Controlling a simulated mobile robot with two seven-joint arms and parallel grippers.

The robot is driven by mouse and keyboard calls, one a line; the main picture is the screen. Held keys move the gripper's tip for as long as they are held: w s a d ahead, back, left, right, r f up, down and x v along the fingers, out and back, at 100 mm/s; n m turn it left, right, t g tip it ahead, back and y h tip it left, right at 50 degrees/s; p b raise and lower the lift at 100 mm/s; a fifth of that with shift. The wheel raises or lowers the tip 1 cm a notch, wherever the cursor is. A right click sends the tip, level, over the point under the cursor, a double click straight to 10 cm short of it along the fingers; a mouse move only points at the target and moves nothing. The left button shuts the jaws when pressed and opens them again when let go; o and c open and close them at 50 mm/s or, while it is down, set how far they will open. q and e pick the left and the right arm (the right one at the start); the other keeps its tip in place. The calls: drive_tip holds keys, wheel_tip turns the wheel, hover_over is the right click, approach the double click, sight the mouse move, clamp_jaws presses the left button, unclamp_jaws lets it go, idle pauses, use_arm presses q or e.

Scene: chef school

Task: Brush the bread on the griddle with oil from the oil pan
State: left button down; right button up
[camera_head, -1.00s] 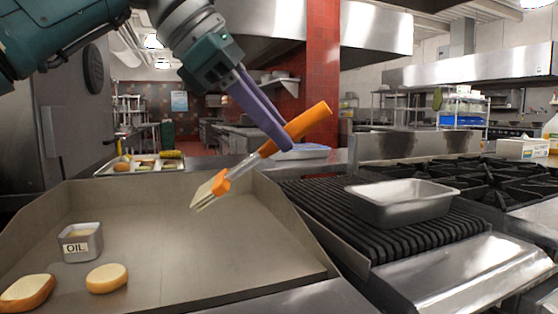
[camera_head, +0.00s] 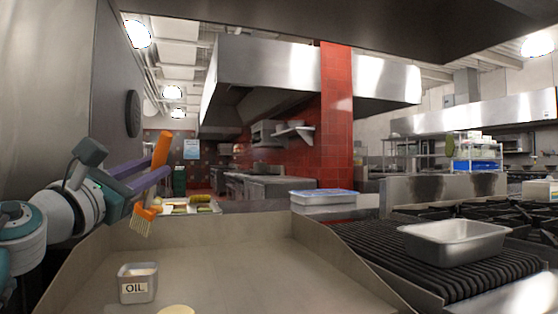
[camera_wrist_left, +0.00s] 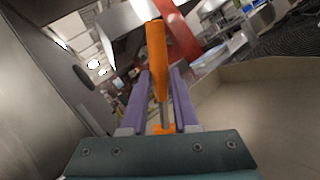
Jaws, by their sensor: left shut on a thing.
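My left gripper (camera_head: 150,178) is shut on the orange-handled brush (camera_head: 160,150) and holds it above the griddle's left side wall. In the left wrist view the orange handle (camera_wrist_left: 157,60) stands between the purple fingers. The oil pan (camera_head: 138,284), a small metal container labelled OIL, sits on the griddle (camera_head: 240,270), below and apart from the bristles. One piece of bread (camera_head: 177,310) shows only its top edge at the bottom of the head view. My right gripper is not in view.
A tray with food (camera_head: 190,207) lies behind the griddle. A metal pan (camera_head: 455,243) stands on the black grill (camera_head: 385,262) at right. The griddle's raised walls surround its surface, which is clear in the middle.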

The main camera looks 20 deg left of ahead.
sight(146, 217)
use_arm(q)
drive_tip(key=shift+s+a+f, duration=0.15)
drive_tip(key=shift+a+f, duration=0.05)
drive_tip(key=shift+a, duration=0.1)
wheel_tip(146, 217, down, 6)
drive_tip(key=b, duration=0.6)
drive_tip(key=shift+f+b, duration=0.6)
drive_tip(key=shift+b, duration=0.15)
idle(0.7)
drive_tip(key=shift+f, duration=0.15)
idle(0.9)
wheel_tip(146, 217, up, 7)
drive_tip(key=p, duration=0.7)
idle(0.6)
